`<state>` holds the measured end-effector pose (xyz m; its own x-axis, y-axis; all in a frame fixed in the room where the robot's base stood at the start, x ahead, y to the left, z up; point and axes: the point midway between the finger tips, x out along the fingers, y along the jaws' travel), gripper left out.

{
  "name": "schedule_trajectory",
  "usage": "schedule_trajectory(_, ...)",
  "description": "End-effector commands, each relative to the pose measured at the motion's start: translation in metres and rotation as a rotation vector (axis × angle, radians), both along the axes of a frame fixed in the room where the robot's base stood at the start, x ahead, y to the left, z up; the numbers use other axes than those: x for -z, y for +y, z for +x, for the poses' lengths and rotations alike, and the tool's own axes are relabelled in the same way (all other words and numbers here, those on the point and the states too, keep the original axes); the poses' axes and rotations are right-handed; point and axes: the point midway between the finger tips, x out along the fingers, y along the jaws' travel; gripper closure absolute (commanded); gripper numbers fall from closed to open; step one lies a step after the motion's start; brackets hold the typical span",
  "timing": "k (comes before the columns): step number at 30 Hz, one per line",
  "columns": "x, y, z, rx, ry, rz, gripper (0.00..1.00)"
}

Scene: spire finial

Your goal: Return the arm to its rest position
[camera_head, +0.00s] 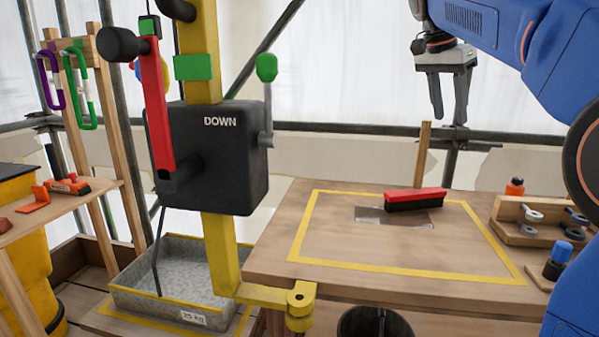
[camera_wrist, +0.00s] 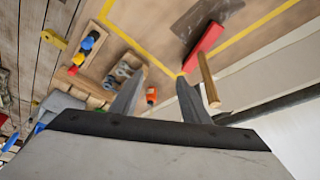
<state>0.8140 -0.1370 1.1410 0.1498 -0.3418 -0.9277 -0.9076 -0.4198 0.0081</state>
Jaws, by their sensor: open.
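My gripper (camera_head: 447,98) hangs at the upper right in the head view, above the back of the wooden workbench (camera_head: 270,258). Its two fingers point down and are apart, with nothing between them. They also show in the wrist view (camera_wrist: 157,95), spread apart and empty. My blue arm reaches in from the right edge of the head view. A red and black brush-like block (camera_head: 415,199) lies on a grey plate (camera_head: 372,215) inside the yellow outline on the bench, below the gripper and apart from it.
An upright wooden stick (camera_head: 423,150) rises behind the block. A black box marked DOWN (camera_head: 225,165) with a red lever (camera_head: 157,110) is on a yellow post at left.

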Motion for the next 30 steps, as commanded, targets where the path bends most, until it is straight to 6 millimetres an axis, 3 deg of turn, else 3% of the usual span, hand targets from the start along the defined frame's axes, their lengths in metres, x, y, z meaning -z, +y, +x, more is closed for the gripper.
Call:
schedule_trajectory(8, 0.021, 0.004, -0.030, -0.126, 0.015, 0.009, 0.58)
schedule_trajectory(14, 0.054, 0.011, -0.069, -0.283, 0.028, 0.018, 0.58)
schedule_trajectory(23, 0.133, 0.027, -0.146, -0.575, 0.033, 0.032, 0.58)
schedule_trajectory(30, 0.210, 0.042, -0.210, -0.790, 0.021, 0.029, 0.58)
